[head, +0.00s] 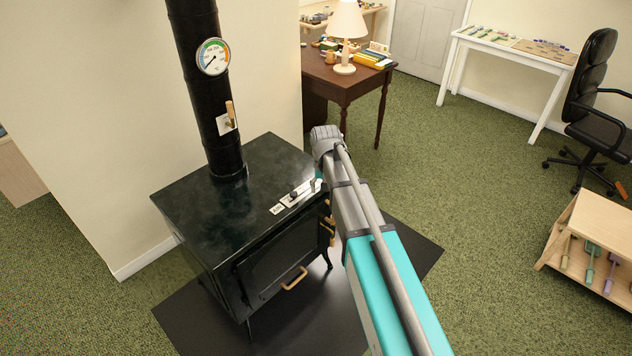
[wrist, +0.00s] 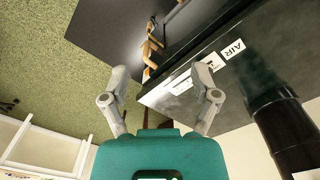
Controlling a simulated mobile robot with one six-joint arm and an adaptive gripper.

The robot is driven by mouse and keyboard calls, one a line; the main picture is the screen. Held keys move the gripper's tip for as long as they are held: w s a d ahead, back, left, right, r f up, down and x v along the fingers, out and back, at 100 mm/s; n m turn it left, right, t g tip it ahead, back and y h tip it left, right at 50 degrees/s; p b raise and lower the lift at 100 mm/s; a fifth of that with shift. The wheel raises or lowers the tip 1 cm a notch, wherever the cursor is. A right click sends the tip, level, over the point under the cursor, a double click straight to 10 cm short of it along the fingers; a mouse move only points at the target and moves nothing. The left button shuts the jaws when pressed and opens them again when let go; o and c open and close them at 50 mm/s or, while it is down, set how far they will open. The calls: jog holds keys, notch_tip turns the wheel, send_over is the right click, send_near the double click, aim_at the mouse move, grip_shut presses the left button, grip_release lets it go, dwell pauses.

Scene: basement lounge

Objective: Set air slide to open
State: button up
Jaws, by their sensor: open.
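The black stove (head: 215,200) stands left of my arm in the head view. The air slide (head: 301,192) is a pale plate with a small dark knob, on the stove top near its front edge, beside the white AIR label (head: 277,209). In the wrist view the AIR label (wrist: 233,49) is readable at the upper right, and the plate is partly hidden behind the right finger. My gripper (wrist: 161,74) is open and empty, its fingers spread near the stove's edge. In the head view my arm hides most of the gripper. The slide's exact setting is too small to tell.
The stovepipe (head: 205,105) rises from the stove top, with a round gauge (head: 213,57) and a wooden damper handle (head: 231,112). A wooden door handle (head: 294,279) sits on the stove front. A brown desk (head: 345,82) stands behind.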

jog(key=shift+s+d+r, duration=0.1)
jog(key=shift+s+d, duration=0.4)
jog(key=shift+s, duration=0.25)
jog(key=shift+s+d+r, duration=0.1)
jog(key=shift+s+d, duration=0.35)
jog(key=shift+s, duration=0.25)
jog(key=shift+s+d, duration=0.5)
jog(key=shift+s, duration=0.25)
jog(key=s+d, duration=0.3)
jog(key=s, duration=0.4)
jog(key=s+d, duration=0.4)
jog(key=s, duration=0.4)
